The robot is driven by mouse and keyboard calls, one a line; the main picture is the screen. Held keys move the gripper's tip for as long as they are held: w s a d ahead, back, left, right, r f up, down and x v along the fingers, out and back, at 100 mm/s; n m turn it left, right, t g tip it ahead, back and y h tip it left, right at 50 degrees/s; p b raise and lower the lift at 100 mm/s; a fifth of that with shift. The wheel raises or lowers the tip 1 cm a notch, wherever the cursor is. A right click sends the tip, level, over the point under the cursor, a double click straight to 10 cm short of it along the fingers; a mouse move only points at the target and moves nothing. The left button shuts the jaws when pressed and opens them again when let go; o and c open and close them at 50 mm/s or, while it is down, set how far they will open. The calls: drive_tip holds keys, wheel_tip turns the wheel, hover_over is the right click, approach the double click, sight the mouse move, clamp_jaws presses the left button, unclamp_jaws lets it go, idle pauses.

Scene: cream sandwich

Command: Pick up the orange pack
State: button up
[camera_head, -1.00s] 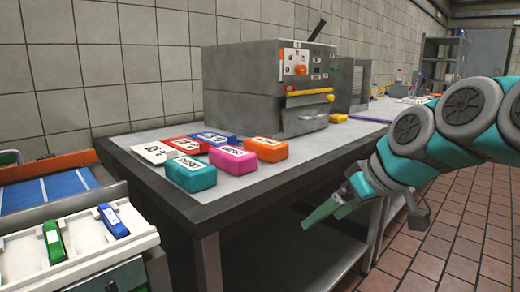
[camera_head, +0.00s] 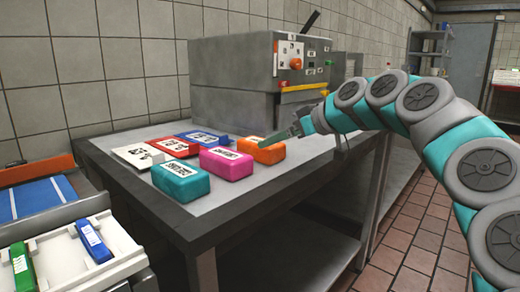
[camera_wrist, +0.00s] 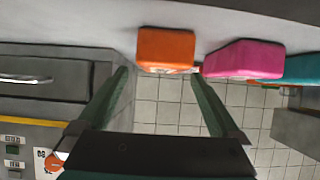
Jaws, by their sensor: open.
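The orange pack (camera_head: 254,151) lies on the grey table, at the right end of the front row of packs, next to the pink pack. My gripper (camera_head: 277,138) is at the pack's right side in the head view, with its green fingers pointing left toward it. In the wrist view my gripper (camera_wrist: 162,85) is open, its two green fingers spread apart with nothing between them. The orange pack (camera_wrist: 165,48) shows there just beyond the fingertips, roughly centred between them. I cannot tell the exact gap between fingers and pack.
The pink pack (camera_head: 228,165) and teal pack (camera_head: 181,182) lie left of the orange one. White, red (camera_head: 168,147) and blue packs lie behind. A grey machine (camera_head: 235,80) stands behind the packs. A tray with green and blue items (camera_head: 93,240) is at lower left.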

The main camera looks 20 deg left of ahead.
drive_tip(key=shift+s+p+x, duration=0.2)
drive_tip(key=shift+p+x, duration=0.2)
drive_tip(key=shift+x, duration=3.1)
drive_tip(key=shift+f, duration=0.2)
drive_tip(key=c, duration=1.2)
